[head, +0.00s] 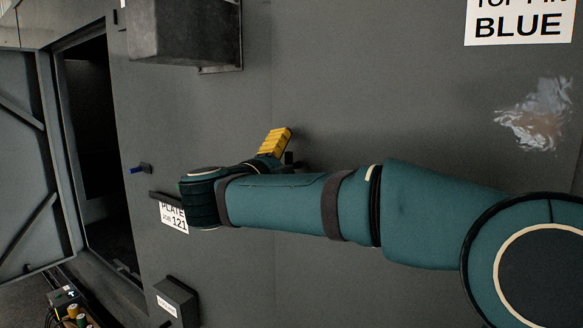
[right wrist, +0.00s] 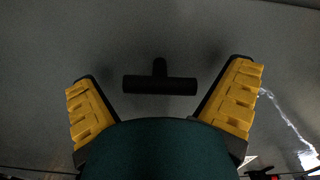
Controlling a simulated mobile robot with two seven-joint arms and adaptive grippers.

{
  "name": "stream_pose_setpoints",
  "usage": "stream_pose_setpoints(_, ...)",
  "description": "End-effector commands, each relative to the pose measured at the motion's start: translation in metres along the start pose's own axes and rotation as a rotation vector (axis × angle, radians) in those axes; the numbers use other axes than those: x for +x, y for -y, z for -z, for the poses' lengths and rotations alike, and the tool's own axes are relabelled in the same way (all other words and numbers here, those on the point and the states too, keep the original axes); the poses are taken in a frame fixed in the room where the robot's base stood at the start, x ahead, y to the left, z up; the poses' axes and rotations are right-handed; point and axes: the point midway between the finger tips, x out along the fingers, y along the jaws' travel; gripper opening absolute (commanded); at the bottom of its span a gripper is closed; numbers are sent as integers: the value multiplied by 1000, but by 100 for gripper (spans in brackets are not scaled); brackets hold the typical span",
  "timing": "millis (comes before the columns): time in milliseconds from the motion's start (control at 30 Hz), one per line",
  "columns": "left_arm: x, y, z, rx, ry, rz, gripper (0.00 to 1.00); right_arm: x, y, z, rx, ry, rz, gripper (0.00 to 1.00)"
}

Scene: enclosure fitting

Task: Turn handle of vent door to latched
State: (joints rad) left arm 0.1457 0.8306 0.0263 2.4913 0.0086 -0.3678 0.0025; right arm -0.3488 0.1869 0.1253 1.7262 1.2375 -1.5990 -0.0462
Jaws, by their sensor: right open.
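A black T-shaped handle (right wrist: 160,84) stands out from a grey surface in the right wrist view. Its crossbar lies level in that picture, with a short stem above it. My right gripper (right wrist: 161,80) is open, with one yellow finger on each side of the handle and a gap to both. Neither finger visibly touches it. In the head view my right arm comes in from the right, and a yellow finger (head: 274,142) shows by the grey wall. My own arm hides much of the area around the gripper there. My left gripper is out of view.
A grey wall (head: 400,90) fills most of the head view. A dark opening (head: 93,130) with a swung-out panel (head: 28,180) is at the left. A grey box (head: 195,30) juts out above, a small box (head: 175,302) below.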

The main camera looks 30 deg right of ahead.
Motion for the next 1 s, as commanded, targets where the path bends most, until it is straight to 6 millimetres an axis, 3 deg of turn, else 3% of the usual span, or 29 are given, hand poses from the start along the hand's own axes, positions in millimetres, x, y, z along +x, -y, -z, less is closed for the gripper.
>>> stream_pose_setpoints(533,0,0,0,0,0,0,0,-98,0,0,0,4,2,100)
stream_pose_setpoints(733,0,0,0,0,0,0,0,-114,0,0,0,2,1,100)
stream_pose_setpoints(1000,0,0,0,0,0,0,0,-116,0,0,0,1,1,100)
